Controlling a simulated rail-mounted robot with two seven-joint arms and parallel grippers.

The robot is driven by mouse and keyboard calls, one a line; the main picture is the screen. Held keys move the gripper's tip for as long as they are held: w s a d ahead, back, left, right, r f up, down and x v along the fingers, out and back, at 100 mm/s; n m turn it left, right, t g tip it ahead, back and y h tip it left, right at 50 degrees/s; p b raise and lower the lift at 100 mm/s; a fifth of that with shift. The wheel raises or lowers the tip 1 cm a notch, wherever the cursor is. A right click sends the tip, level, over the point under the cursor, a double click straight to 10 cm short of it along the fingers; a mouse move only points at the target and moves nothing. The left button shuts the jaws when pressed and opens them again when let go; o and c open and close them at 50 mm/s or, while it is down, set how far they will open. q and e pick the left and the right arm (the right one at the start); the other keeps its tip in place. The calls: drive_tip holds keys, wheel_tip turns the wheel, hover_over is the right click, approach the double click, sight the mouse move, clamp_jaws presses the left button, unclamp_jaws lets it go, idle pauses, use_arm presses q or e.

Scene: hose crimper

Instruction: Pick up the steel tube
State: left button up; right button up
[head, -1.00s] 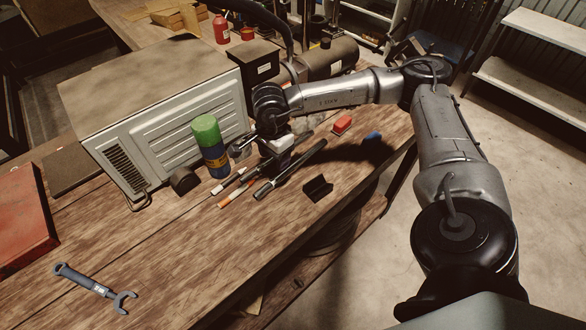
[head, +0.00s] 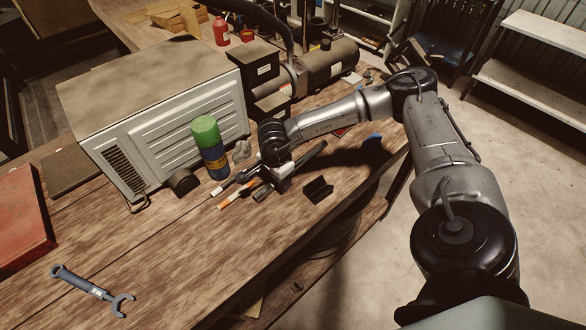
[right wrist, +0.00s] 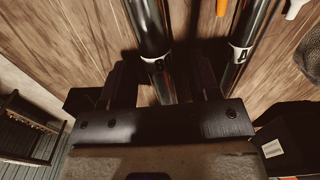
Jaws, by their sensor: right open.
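Two dark, shiny steel tubes with white number bands lie side by side on the wooden bench. In the right wrist view one tube (right wrist: 153,45) runs between the fingers of my right gripper (right wrist: 162,88), and the other tube (right wrist: 247,40) lies outside them to the right. In the head view my right gripper (head: 279,184) is low over the tubes; a tube end (head: 313,153) shows beyond it. The gripper is open and straddles the tube without closing on it. The gripper and wrist hide much of both tubes. My left gripper is not in view.
A green-capped blue can (head: 210,148) stands left of the gripper, before a large grey metal box (head: 165,135). Orange-and-white markers (head: 236,196) lie close by. A small black block (head: 317,190) sits to the right. A wrench (head: 93,289) lies on the clear front-left bench.

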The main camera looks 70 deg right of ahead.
clamp_jaws()
idle(0.6)
